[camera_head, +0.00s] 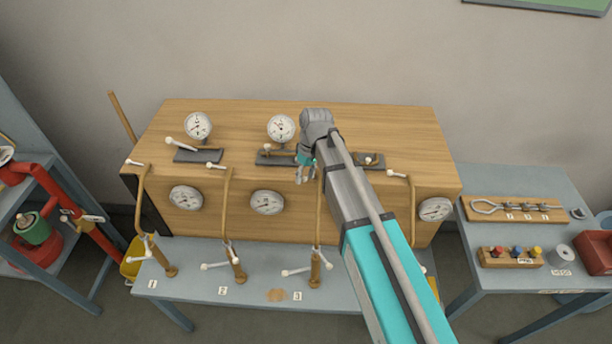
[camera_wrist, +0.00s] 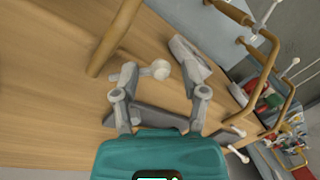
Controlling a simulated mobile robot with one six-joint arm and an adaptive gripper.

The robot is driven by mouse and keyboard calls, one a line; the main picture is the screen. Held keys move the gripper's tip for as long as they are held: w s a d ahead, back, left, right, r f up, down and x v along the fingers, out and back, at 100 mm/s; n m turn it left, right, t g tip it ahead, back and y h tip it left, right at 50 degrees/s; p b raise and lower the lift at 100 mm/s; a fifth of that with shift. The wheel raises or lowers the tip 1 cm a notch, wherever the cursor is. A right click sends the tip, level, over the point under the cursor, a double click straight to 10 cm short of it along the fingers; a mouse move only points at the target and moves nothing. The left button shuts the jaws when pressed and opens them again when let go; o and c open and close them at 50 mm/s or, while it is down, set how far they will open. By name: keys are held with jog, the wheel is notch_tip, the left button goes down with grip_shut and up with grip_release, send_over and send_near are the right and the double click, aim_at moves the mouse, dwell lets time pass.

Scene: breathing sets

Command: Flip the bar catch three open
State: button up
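Bar catches with dark base plates sit along the top of the wooden cabinet (camera_head: 390,115). The left catch (camera_head: 198,156) has a white-knobbed bar. Another catch (camera_head: 268,158) lies just left of my gripper (camera_head: 305,174), and one more (camera_head: 369,160) shows right of my arm. I cannot tell for sure which one is catch three. In the wrist view my gripper (camera_wrist: 165,84) is open, its fingers spread either side of a white knob (camera_wrist: 161,69) on a short grey bar. A dark base plate (camera_wrist: 150,117) lies behind the fingers, partly hidden. Contact with the knob cannot be told.
Dial gauges (camera_head: 198,125) stand on the cabinet and on its front. Brown hoses (camera_head: 226,205) run down to the numbered bench (camera_head: 190,285). My arm hides the cabinet's right middle.

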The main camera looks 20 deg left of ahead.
grip_shut()
jog(key=shift+d, duration=0.1)
jog(key=shift+d+n, duration=0.15)
jog(key=shift+n, duration=0.45)
jog(key=shift+o, duration=1.1)
grip_release()
